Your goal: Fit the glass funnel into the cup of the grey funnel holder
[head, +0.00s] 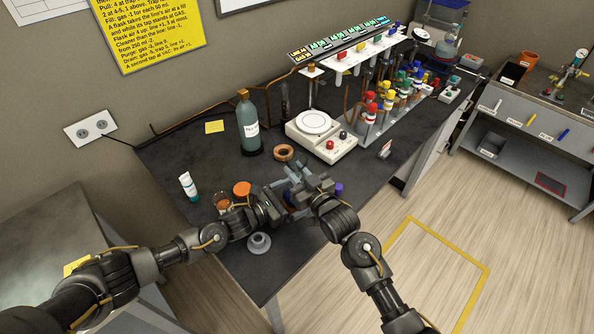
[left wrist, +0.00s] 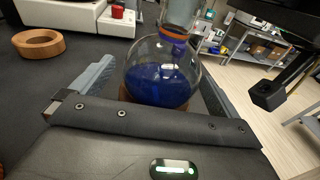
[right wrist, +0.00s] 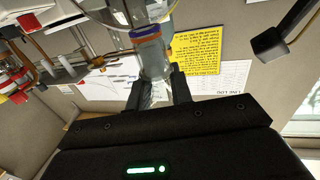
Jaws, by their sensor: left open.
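A grey cup-like piece with a round base (head: 259,243), which looks like the funnel holder, stands near the table's front edge. I cannot make out a glass funnel for sure. A round glass flask (left wrist: 160,75) with blue liquid stands between the fingers of my open left gripper (left wrist: 160,95). Its neck carries an orange and blue band. My right gripper (head: 306,182) is close to the left one. In the right wrist view, its fingers flank a clear glass neck (right wrist: 152,58) closely and seem shut on it. The arms hide much of this in the head view.
A green bottle (head: 249,125), a white-topped hotplate (head: 314,122) and a cork ring (head: 284,152) stand behind the grippers. A tube (head: 188,186), an orange piece (head: 242,188) and an amber vessel (head: 222,201) are at left. Bottles in a rack (head: 385,115) fill the back right.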

